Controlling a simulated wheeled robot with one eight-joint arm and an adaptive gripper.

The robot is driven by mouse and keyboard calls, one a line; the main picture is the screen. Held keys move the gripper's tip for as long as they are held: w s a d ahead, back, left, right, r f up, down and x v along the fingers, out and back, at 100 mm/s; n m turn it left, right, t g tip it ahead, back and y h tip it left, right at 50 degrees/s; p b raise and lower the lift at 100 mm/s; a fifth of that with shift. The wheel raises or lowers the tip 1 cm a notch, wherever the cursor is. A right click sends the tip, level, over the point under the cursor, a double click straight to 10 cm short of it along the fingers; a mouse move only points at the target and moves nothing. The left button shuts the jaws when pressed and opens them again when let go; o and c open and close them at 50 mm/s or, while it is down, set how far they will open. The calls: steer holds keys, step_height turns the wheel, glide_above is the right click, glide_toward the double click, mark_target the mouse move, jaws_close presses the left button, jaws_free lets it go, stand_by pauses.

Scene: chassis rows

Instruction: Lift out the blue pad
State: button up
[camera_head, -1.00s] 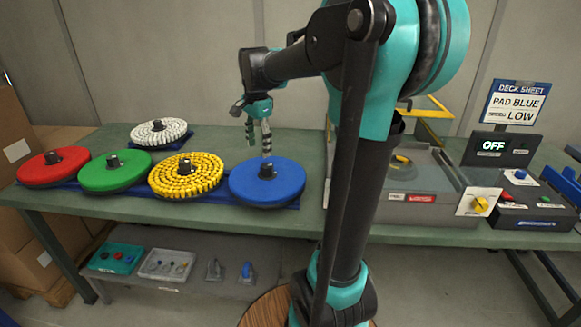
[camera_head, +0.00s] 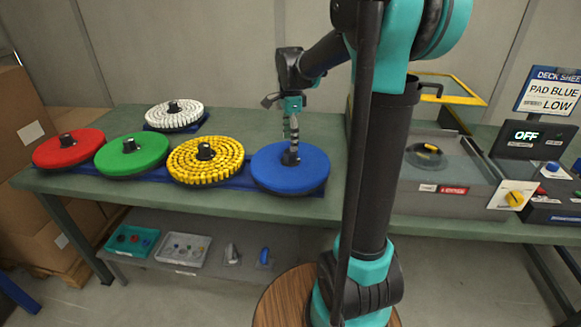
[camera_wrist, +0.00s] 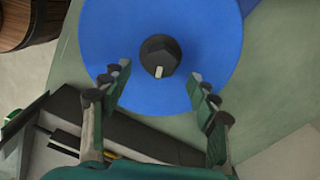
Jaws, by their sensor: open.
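The blue pad (camera_head: 272,175) is a round disc with a black knob (camera_head: 291,157) at its centre. It lies flat on the bench at the right end of the front row of pads. In the wrist view the blue pad (camera_wrist: 100,35) fills the upper middle, with its knob (camera_wrist: 160,57) between the fingertips' lines. My gripper (camera_head: 291,138) is open, pointing down just above or at the knob. In the wrist view my gripper (camera_wrist: 158,75) has a finger on each side of the knob, apart from it. I cannot tell the exact height gap.
Red (camera_head: 68,150), green (camera_head: 130,155) and yellow (camera_head: 205,164) pads stand left of the blue one, a white pad (camera_head: 174,115) behind. A grey machine (camera_head: 445,190) with a raised yellow-edged lid (camera_head: 450,88) stands right.

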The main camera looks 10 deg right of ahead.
mark_target(290, 152)
steer(key=shift+f, duration=3)
jaws_close()
